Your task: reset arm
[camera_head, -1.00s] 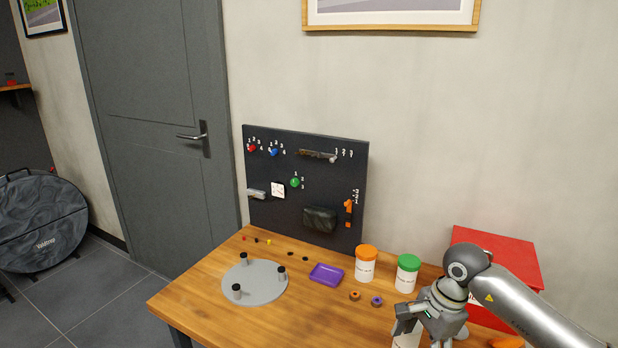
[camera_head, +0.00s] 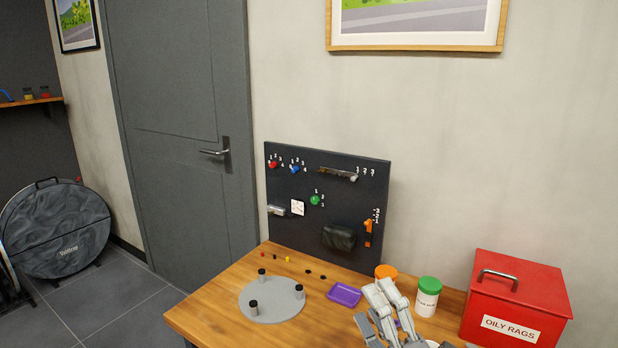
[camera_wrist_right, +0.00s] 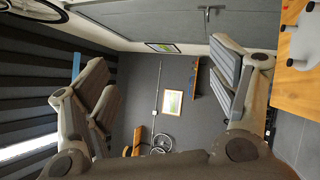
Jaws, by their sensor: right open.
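My right gripper (camera_head: 380,308) is at the lower right of the head view, over the front right part of the wooden table. In the right wrist view my right gripper (camera_wrist_right: 165,85) has its fingers spread wide with nothing between them. It partly hides the jar with the orange lid (camera_head: 386,271) in the head view. My left gripper is not in view.
The table (camera_head: 215,310) holds a grey round plate (camera_head: 275,310) with several dark pegs, a purple tray (camera_head: 345,294), a green-lidded jar (camera_head: 429,290) and a red oily rags box (camera_head: 517,300). A black pegboard (camera_head: 290,235) stands at the back.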

